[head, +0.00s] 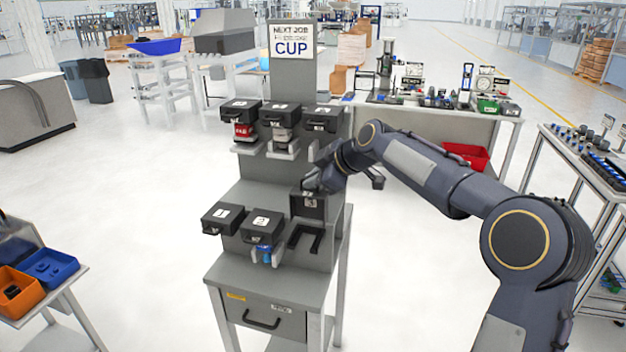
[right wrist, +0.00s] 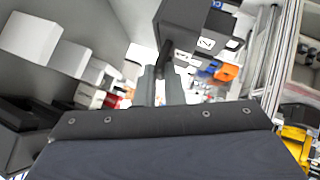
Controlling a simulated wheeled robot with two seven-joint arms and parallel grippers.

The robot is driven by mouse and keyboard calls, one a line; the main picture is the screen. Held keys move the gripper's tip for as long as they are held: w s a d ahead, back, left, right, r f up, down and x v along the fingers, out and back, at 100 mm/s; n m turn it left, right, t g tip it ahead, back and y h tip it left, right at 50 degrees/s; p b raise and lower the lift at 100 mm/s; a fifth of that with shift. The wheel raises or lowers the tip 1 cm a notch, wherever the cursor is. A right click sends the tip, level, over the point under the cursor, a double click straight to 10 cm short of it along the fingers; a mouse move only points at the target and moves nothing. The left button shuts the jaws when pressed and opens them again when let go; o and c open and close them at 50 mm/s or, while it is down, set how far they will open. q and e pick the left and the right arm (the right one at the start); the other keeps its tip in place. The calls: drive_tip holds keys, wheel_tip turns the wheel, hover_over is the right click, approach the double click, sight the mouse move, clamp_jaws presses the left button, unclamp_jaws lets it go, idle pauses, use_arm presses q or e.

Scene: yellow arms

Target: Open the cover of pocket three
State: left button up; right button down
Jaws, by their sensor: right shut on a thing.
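The cover of pocket three (head: 307,206) is a black lid with a white "3" label. It stands tilted up, nearly upright, behind its open black U-shaped frame (head: 304,240) at the right end of the lower row. My right gripper (head: 311,184) is at the top edge of this cover and shut on it; the fingertips are small and partly hidden. In the right wrist view the gripper (right wrist: 160,88) shows grey fingers around a dark narrow part. Covers one (head: 222,218) and two (head: 262,226) lie closed to the left. My left gripper is out of view.
Three black covers (head: 281,112) sit in the upper row of the grey stand (head: 262,186), above the lower row. A drawer (head: 263,315) is below. A sign (head: 291,45) reads "NEXT JOB" and "CUP". The floor right of the stand is clear.

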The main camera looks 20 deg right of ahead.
idle(0.3)
drive_tip(key=c, duration=1.5)
unclamp_jaws()
drive_tip(key=shift+c, duration=0.2)
drive_tip(key=b+v, duration=0.1)
drive_tip(key=v, duration=0.6)
drive_tip(key=shift+s+d+r+b, duration=0.2)
drive_tip(key=shift+s+r+b, duration=0.05)
drive_tip(key=shift+b, duration=0.15)
